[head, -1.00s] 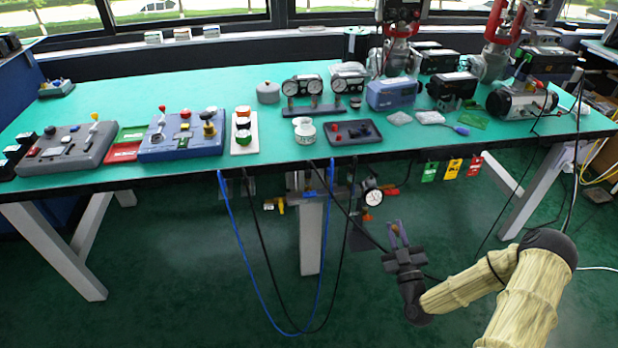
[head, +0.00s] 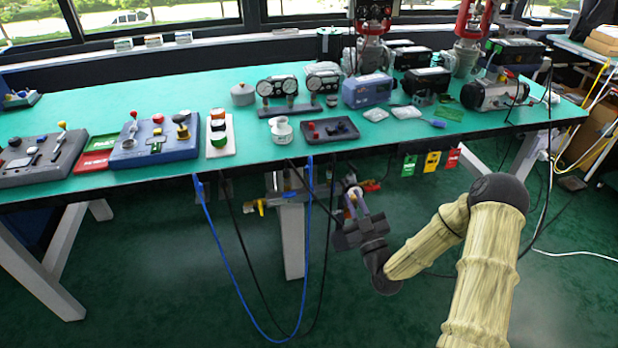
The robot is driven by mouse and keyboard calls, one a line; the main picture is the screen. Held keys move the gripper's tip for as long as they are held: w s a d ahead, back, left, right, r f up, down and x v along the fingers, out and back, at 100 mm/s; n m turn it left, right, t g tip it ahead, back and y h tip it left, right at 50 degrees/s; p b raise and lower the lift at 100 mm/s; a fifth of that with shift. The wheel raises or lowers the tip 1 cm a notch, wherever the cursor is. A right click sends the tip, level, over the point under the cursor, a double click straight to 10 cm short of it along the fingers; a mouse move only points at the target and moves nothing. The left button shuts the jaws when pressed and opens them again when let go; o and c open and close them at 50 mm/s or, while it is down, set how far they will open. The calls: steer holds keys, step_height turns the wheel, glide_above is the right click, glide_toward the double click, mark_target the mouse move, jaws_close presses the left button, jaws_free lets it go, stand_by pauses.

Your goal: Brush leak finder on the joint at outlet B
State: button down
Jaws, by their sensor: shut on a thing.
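My gripper (head: 356,208) is raised in front of the pipework under the table's front edge. It is shut on a small, thin brownish thing, which looks like the brush; its tip is hard to make out. The pipework, with a yellow-handled fitting (head: 259,206) at its left, hangs below the table edge. My gripper covers part of its right end, where a round gauge sits. I cannot read which outlet is B, and the joint is not clear. A white open pot (head: 281,130), perhaps the leak finder, stands on the table near the front edge.
A blue hose (head: 225,255) and black cables hang in loops left of my gripper. A table leg (head: 292,240) stands behind them. Green, yellow and red tags (head: 432,162) hang at the right. A dark tray (head: 329,131) is on the table above. The floor in front is clear.

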mark_target(309, 169)
steer(key=s+a+r+y+b, duration=0.2)
steer(key=a+r+b, duration=0.2)
steer(key=a+r, duration=0.7)
steer(key=shift+s+a+r+y, duration=0.3)
steer(key=shift+a+r, duration=0.05)
steer(key=shift+r, duration=0.2)
steer(key=w+f+b, duration=0.1)
steer(key=w+f, duration=0.3)
steer(key=w, duration=0.2)
steer(key=shift+f, duration=0.4)
steer(key=shift+w+a+f+b, duration=0.1)
steer(key=shift+w+f+b, duration=0.05)
steer(key=shift+w+b, duration=0.3)
steer(key=shift+d, duration=0.3)
stand_by(0.5)
stand_by(0.4)
